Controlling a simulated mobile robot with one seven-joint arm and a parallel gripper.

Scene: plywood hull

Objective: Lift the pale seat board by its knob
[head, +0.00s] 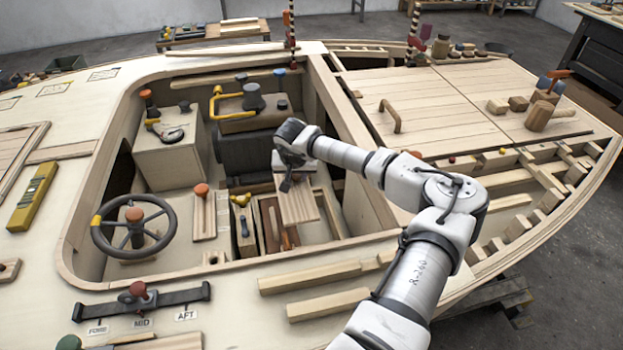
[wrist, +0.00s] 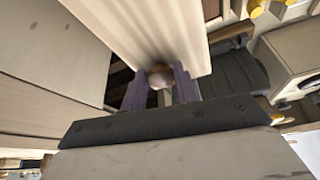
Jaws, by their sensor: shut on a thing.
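The pale seat board (head: 299,207) is in the cockpit in the head view, over the right part of an open compartment. In the wrist view the board (wrist: 145,32) fills the top middle. Its small round brownish knob (wrist: 160,77) sits between the two dark fingers of my gripper (wrist: 161,88). My gripper (head: 286,185) is shut on the knob, at the board's left side in the head view. The fingers hide the knob's sides. I cannot tell how far the board is off its support.
A compartment with upright tools (head: 263,222) lies open left of the board. The cockpit's right wall (head: 350,150) is close to my arm.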

